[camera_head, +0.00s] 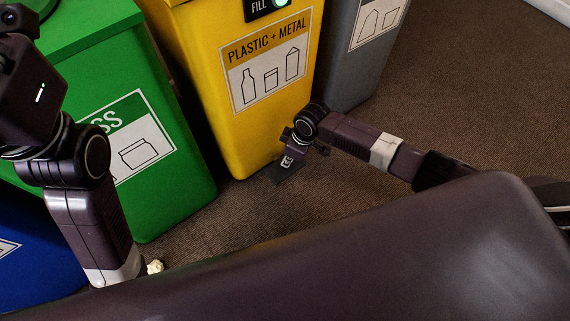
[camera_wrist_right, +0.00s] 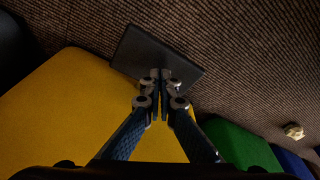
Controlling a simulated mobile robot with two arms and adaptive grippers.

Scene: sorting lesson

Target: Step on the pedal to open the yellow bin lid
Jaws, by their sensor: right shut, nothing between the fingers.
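The yellow bin (camera_head: 238,140) stands in the middle of the head view with a "PLASTIC + METAL" label; its lid is out of the picture. Its dark flat pedal (camera_head: 288,174) sticks out at floor level from the bin's base. In the right wrist view the pedal (camera_wrist_right: 185,68) is a dark square plate beside the yellow wall (camera_wrist_right: 60,115). My right gripper (camera_wrist_right: 160,78) is shut and empty, its fingertips over the pedal's edge; I cannot tell whether they touch it. My left arm shows at the left of the head view, but its fingers do not show.
A green bin (camera_head: 165,195) stands left of the yellow one, a blue bin (camera_head: 40,260) farther left, and a grey bin (camera_head: 345,70) to the right. A crumpled pale scrap (camera_head: 155,267) lies on the brown carpet. The carpet at the right is clear.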

